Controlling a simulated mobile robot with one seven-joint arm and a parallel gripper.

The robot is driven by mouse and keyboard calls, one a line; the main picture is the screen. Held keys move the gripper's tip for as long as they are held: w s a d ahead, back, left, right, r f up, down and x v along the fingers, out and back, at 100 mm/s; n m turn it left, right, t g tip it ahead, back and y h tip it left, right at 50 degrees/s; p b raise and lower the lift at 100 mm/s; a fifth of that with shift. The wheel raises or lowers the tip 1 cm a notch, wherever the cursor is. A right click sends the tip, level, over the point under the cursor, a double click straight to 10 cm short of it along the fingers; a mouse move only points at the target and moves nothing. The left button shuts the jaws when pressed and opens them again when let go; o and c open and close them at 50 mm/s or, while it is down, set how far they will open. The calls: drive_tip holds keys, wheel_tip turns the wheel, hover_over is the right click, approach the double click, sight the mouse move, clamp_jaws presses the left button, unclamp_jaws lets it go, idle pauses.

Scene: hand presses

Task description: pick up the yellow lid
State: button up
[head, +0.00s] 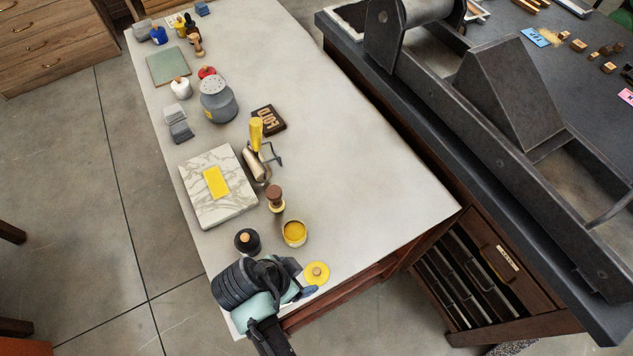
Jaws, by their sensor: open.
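The yellow lid (317,272), a flat disc with a small tan knob on top, lies on the pale table near its front edge. My gripper (286,281) is just to the left of the lid, low over the table corner. Its jaws are open, and I see nothing held between them. My dark wrist hides part of the table and much of the fingers. I cannot tell whether a finger touches the lid. An open tin of yellow ink (294,232) stands behind the lid.
The table's right part is clear. A large dark press (500,100) stands to the right.

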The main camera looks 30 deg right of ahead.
sight(315, 274)
drive_tip(key=shift+d+p+x, duration=0.2)
drive_tip(key=shift+x, duration=1.45)
drive_tip(key=shift+d+p+x, duration=0.2)
drive_tip(key=shift+x, duration=1.5)
drive_tip(key=shift+r, duration=0.15)
drive_tip(key=shift+s, duration=0.15)
clamp_jaws()
